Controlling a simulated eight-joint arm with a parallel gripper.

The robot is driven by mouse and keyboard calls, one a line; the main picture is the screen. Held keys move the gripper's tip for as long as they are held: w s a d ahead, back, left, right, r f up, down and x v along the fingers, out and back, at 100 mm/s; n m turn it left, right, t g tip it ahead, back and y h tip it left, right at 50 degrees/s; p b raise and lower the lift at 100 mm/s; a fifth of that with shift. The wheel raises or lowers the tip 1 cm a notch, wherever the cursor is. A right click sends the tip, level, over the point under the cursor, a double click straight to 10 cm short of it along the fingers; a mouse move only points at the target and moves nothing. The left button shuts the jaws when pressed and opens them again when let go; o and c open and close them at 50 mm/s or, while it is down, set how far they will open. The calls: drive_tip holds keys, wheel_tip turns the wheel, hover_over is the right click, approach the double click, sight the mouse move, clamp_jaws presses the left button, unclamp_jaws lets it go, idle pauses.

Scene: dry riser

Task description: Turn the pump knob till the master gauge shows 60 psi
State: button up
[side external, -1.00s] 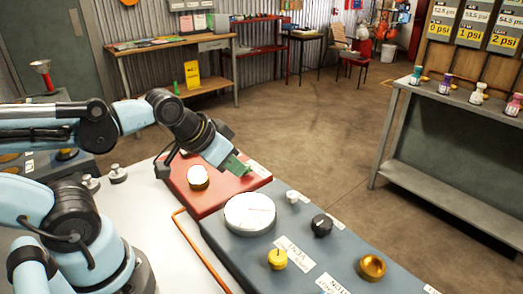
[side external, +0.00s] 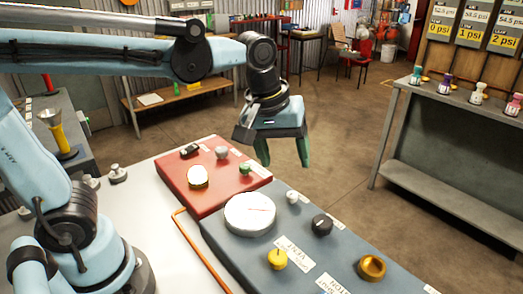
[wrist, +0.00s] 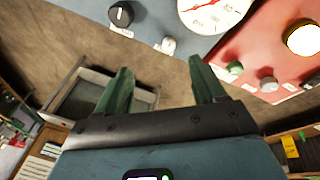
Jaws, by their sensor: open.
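A large round white gauge (side external: 250,213) with a reddish needle lies on the grey-blue panel (side external: 225,240); part of its dial also shows in the wrist view (wrist: 213,10). Its reading is too small to tell. A black knob (side external: 321,225) is right of it, also in the wrist view (wrist: 121,14). A small white knob (side external: 292,197) and a yellow knob (side external: 277,259) by a label reading VENT are near it. I cannot read which knob is the pump's. My gripper (side external: 283,162) is open and empty, pointing down above the panels' far edge, touching nothing.
A red panel (side external: 190,170) adjoins, with a small lit gauge (side external: 197,176), green knob (side external: 245,169) and grey knob (side external: 221,152). A brass ring (side external: 371,268) sits at the near right. A bench (side external: 450,95) with several small bottles stands right. Floor between is clear.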

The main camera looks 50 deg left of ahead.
sight(323, 222)
drive_tip(key=w+d+n+g, duration=0.3)
drive_tip(key=d+n, duration=0.3)
drive_tip(key=d, duration=0.3)
drive_tip(key=shift+y, duration=0.4)
wheel_tip(323, 222, down, 12)
drive_tip(key=shift+w+f, duration=0.1)
drive_tip(key=c, duration=1.1)
drive_tip(key=shift+o, duration=0.2)
